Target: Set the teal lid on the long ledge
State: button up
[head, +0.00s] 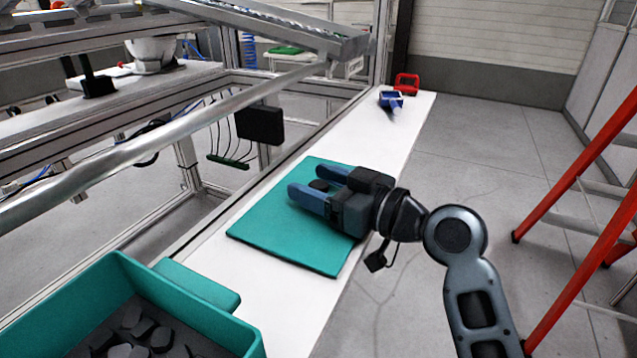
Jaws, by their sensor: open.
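The teal lid (275,240) is a flat panel lying on the long white ledge (402,130), within the ledge's edges as far as I can see. A small dark round knob (319,185) shows near the lid's far part. My gripper (306,178) is over the lid's far right part, its two blue fingers apart, one on each side of the knob in the picture. I cannot tell whether the fingers touch the knob or the lid. My gripper body and wrist hide part of the lid's right side.
A teal bin (235,342) with several dark pieces stands at the lower left. A blue item (391,100) and a red item (407,84) sit at the ledge's far end. A metal frame (190,130) runs along the left; a red ladder (590,150) stands right.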

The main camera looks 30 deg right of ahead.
jog(key=b+v, duration=0.1)
jog(key=v, duration=1.1)
jog(key=shift+r, duration=0.1)
dwell(1.2)
